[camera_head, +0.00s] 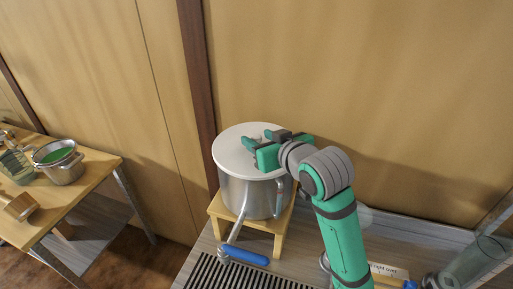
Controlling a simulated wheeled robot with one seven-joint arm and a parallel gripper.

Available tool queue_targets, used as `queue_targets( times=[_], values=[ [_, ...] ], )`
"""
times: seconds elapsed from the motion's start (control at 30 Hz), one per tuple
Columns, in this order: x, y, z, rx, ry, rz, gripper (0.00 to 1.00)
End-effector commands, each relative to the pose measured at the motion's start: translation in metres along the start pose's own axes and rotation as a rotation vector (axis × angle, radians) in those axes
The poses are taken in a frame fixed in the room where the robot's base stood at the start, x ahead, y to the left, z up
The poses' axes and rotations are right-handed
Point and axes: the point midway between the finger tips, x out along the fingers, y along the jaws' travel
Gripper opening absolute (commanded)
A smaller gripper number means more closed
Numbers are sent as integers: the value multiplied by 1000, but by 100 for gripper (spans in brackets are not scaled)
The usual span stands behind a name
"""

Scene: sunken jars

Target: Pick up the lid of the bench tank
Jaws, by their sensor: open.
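The bench tank (245,197) is a tall silver pot on a small wooden stool. Its lid (231,157) is a flat, pale white disc lying on top of the tank. A small knob (253,143) shows near the lid's middle, partly hidden by my gripper. My gripper (267,143) is open, with its green fingers at the knob over the right half of the lid. I cannot tell whether the fingers touch the knob. My arm comes in from the lower right and covers part of the tank's right side.
The stool (277,240) stands on a grey bench beside a slotted drain grate (215,275). A glass cylinder (480,260) is at the right. A wooden table (92,178) with a metal pot (65,172) stands at the left. A wall rises close behind.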

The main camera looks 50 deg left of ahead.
Motion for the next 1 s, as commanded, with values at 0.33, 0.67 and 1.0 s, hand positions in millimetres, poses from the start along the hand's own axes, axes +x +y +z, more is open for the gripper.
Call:
queue_targets(
  times=[0.33, 0.67, 1.0],
  values=[
    [21, 0, -1, -1, 1, -1, 45],
    [20, 0, -1, -1, 1, -1, 0],
    [18, 0, -6, -2, 1, 0, 0]
  ],
)
